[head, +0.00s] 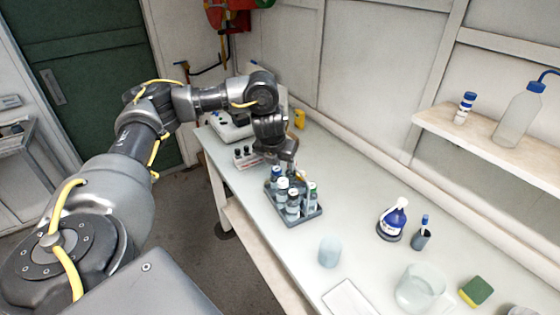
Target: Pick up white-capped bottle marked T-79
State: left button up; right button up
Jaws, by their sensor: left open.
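A dark grey rack (312,215) holding several small capped bottles stands on the white bench. A bottle with a white cap (282,184) stands at its left side; the label is too small to read, so I cannot tell whether it is T-79. Bottles with dark, blue and green caps stand around it. My left gripper (290,170) is open, pointing down just above the back of the rack. It hides part of the bottles there, and I cannot tell whether its fingers touch any. My right gripper is out of view.
A wall shelf (485,145) holds bottles. The bench between rack and wall is clear.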

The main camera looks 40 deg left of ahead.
aim_at(283, 194)
jog(key=u, duration=1.25)
